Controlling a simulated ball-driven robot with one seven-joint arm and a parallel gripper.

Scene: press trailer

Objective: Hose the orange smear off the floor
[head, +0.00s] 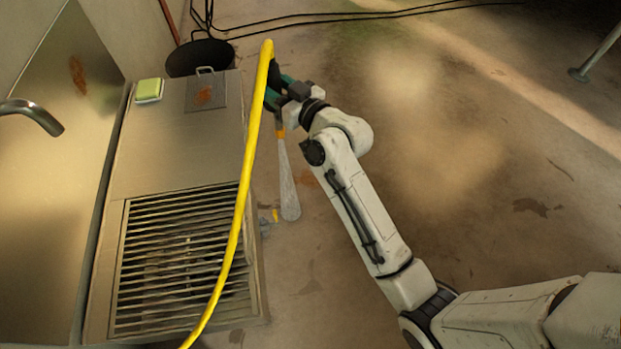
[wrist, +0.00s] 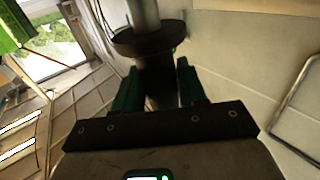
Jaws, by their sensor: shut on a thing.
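My gripper (head: 275,92), with green fingers, is shut on a dark hose handle above the floor beside the steel counter. In the wrist view my gripper (wrist: 159,88) has a finger on each side of the dark handle (wrist: 157,82), below a dark disc and a grey cylinder. The yellow hose (head: 243,190) rises from the bottom edge to the handle. A pale, translucent spray (head: 286,185) widens downward from an orange-tipped nozzle (head: 281,133). A faint orange smear (head: 308,179) shows on the floor just right of the spray; the spray and my arm may hide part of it.
The steel counter (head: 190,150) has a slatted grate (head: 180,260), a yellow-green sponge (head: 149,90) and an orange-stained plate (head: 206,92). Another orange stain (head: 78,74) marks the steel at left. Black cables (head: 340,15) cross the back floor. Open floor (head: 450,150) lies right of my arm.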

